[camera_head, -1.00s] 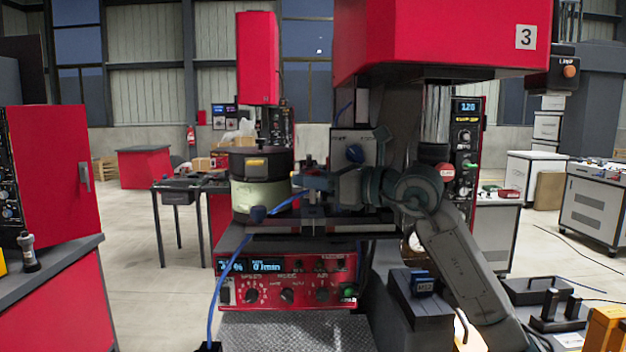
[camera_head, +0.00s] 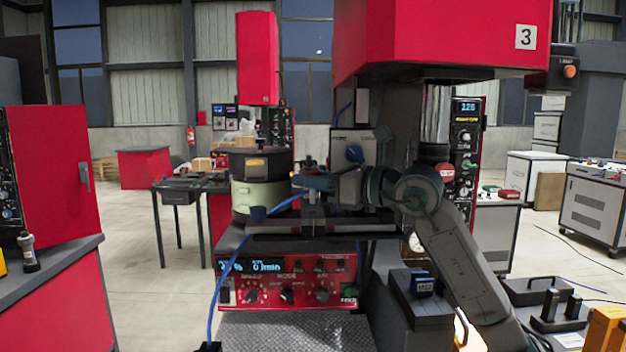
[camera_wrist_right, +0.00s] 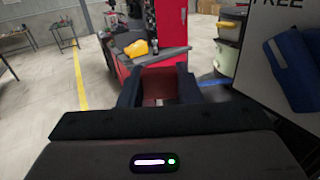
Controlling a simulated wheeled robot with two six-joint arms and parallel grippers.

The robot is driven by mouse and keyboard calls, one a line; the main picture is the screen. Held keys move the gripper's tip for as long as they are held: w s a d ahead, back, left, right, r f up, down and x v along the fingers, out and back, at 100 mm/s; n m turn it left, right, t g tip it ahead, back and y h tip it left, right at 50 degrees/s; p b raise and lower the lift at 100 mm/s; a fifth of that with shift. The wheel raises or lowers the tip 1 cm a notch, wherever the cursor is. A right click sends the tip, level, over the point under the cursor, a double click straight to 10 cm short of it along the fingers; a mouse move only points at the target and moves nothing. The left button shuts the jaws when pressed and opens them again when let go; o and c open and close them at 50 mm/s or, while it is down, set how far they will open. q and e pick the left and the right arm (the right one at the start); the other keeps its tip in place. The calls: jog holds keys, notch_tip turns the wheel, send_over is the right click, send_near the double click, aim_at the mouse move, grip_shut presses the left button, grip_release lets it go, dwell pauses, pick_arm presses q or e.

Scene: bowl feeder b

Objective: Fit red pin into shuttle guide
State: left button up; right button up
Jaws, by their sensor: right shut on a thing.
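My right gripper (camera_head: 303,183) reaches in from the right at the feeder station, just right of the round bowl feeder (camera_head: 262,178) and above the dark station plate (camera_head: 300,243). Its dark fingers also show in the right wrist view (camera_wrist_right: 157,92). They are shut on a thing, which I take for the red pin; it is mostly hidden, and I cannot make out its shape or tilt. The shuttle guide cannot be told apart from the dark parts around the gripper. My left gripper is not in view.
A blue hose (camera_head: 213,290) curves up past the feeder's front. The red control panel (camera_head: 287,282) sits below the plate. A large red housing (camera_head: 450,35) marked 3 hangs above my right arm. A red cabinet (camera_head: 55,165) stands at the left. Floor between them is clear.

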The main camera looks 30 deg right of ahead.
aim_at(314, 202)
jog(key=shift+f+b, duration=1.85)
jog(key=shift+f, duration=0.2)
jog(key=o, duration=1.1)
jog(key=shift+r, duration=0.1)
jog(key=shift+c, duration=0.2)
jog(key=shift+s+d+b, duration=0.35)
jog(key=shift+s+b, duration=0.05)
jog(key=shift+s, duration=0.15)
jog(key=shift+s+d+f+b, duration=0.15)
jog(key=shift+s+f+b, duration=0.35)
jog(key=shift+b, duration=0.5)
jog(key=b+v, duration=0.6)
jog(key=v, duration=0.2)
jog(key=shift+s+d+r, duration=0.15)
jog(key=shift+d+r, duration=0.05)
jog(key=shift+r, duration=0.2)
